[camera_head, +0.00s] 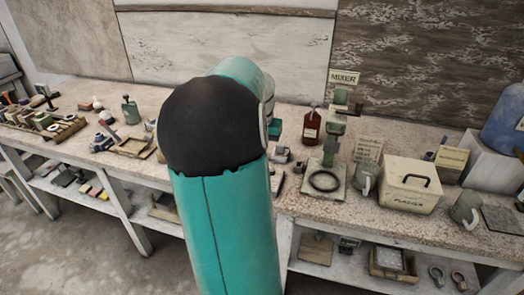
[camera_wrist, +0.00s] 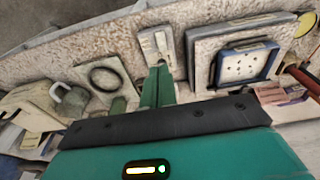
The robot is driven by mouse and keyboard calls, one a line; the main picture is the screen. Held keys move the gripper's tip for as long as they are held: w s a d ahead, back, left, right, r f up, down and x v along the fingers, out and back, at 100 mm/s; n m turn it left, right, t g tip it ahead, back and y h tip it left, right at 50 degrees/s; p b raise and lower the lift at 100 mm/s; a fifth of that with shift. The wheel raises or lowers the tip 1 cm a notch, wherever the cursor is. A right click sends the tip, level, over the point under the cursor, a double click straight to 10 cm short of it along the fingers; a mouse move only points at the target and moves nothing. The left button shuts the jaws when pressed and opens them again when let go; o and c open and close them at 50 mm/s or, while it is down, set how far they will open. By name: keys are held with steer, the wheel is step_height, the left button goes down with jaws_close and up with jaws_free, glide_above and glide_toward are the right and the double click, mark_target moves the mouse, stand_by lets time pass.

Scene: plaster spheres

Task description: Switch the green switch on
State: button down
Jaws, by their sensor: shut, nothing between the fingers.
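A small pale plate (camera_wrist: 158,43) with a narrow raised part, apparently a switch, lies on the bench in the wrist view. My gripper (camera_wrist: 160,70) is just below it in that picture, with its green fingers together and empty. The fingertips overlap the plate's lower end, so I cannot tell whether they touch it. No green part of the switch shows clearly, and its position cannot be read. In the head view my large teal and black arm covers the middle of the bench and hides most of this area.
A blue-framed panel (camera_wrist: 245,62) lies right of the plate in the wrist view. A plate with a black ring (camera_head: 325,181) stands right of my arm, near a brown bottle (camera_head: 311,126), a grey mug (camera_head: 365,178) and a plaster box (camera_head: 409,186). The bench is crowded.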

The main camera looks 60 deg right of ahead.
steer(key=shift+w+d+r+h, duration=0.1)
steer(key=shift+w+d+h, duration=0.1)
steer(key=shift+h, duration=0.2)
steer(key=d+f, duration=0.1)
steer(key=f, duration=0.8)
steer(key=d+f, duration=0.1)
steer(key=f, duration=0.3)
steer(key=shift+w+d+f, duration=0.2)
steer(key=shift+d+f, duration=0.1)
steer(key=shift+f, duration=0.05)
